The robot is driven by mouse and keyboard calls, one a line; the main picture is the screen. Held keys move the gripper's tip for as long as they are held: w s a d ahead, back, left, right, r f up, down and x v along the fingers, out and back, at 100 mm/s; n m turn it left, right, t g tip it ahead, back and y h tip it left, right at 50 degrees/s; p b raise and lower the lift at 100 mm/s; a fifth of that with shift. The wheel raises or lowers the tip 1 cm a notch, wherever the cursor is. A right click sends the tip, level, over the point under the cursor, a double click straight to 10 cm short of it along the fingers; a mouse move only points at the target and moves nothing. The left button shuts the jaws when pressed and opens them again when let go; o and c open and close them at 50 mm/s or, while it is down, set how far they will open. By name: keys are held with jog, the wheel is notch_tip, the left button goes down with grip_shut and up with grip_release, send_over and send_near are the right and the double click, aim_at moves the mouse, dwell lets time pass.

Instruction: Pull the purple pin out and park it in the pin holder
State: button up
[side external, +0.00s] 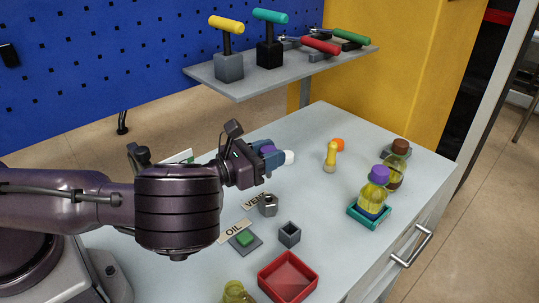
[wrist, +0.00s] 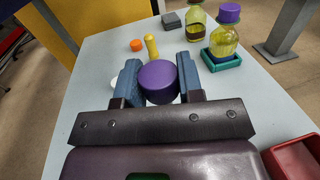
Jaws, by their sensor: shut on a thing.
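My gripper (side external: 274,157) is over the far left part of the table in the side view. It is shut on the purple pin, whose round purple head (wrist: 158,82) sits between the two blue fingers in the wrist view. A little of the pin's purple (side external: 266,149) shows in the side view. The pin's lower part is hidden, so I cannot tell whether it sits in anything. A small grey square open-topped cup (side external: 289,234) stands on the table nearer the camera; it may be the pin holder. A grey nut-like block (side external: 268,205) stands behind it.
A white rounded thing (side external: 289,157) is close beside my fingers. A yellow peg (side external: 330,157) and an orange piece (side external: 338,145) stand beyond. A purple-capped bottle (side external: 375,190) sits in a teal tray (side external: 369,217). A red tray (side external: 288,278) is at the front. A shelf (side external: 240,88) overhangs the back.

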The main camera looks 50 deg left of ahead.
aim_at(270, 149)
jog(key=shift+r, duration=2.65)
jog(key=s+d+f, duration=0.2)
jog(key=d+f, duration=0.3)
jog(key=d, duration=0.4)
jog(key=shift+s+d, duration=0.25)
jog(key=shift+f, duration=2.95)
jog(key=shift+f, duration=2.25)
jog(key=o, duration=1)
